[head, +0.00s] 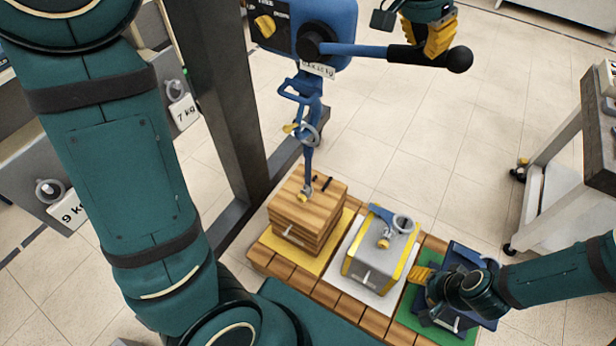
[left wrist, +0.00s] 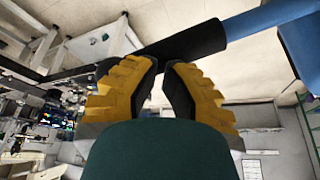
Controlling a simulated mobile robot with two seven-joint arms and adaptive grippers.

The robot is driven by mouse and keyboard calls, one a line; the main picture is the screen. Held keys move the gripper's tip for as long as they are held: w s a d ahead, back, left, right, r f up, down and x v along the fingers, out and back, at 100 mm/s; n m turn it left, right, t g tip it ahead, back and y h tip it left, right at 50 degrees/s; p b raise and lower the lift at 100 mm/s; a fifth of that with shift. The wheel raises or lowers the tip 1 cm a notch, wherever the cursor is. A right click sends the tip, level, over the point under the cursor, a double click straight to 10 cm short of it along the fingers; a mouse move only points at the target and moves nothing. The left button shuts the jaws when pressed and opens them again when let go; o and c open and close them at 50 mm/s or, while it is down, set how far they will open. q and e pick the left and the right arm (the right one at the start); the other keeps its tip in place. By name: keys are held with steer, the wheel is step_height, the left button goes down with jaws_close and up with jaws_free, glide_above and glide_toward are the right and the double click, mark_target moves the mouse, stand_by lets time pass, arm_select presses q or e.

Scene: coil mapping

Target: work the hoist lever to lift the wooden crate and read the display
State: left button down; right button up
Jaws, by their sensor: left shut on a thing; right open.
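The blue hoist (head: 312,22) hangs at the top of the head view. Its lever (head: 365,50) points right, with a black grip and round knob. My left gripper (head: 428,50) is shut on the black grip; the left wrist view shows its yellow fingers (left wrist: 163,68) at the grip (left wrist: 190,45). A blue chain and hook (head: 308,125) hang down to the top of the wooden crate (head: 310,222), over a yellow mat; contact underneath is unclear. A small white readout (head: 318,70) under the hoist ends in "kg"; its digits are unclear. My right gripper (head: 425,278) is open beside the dark blue box.
A grey box with yellow edges (head: 372,262) stands on a white mat beside the crate. The dark blue box (head: 470,262) is on a green mat (head: 408,318). A dark post (head: 222,90) stands left of the crate. A trolley (head: 550,205) stands at right. Tiled floor is clear behind.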

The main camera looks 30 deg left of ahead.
arm_select(q)
steer(key=shift+d+f+b, duration=0.2)
steer(key=shift+f+b, duration=0.6)
steer(key=shift+f, duration=0.4)
steer(key=shift+d+f+b, duration=0.2)
steer(key=shift+f+b, duration=0.6)
steer(key=shift+f, duration=0.35)
step_height(320, 180, down, 5)
steer(key=b, duration=0.3)
steer(key=shift+r, duration=0.2)
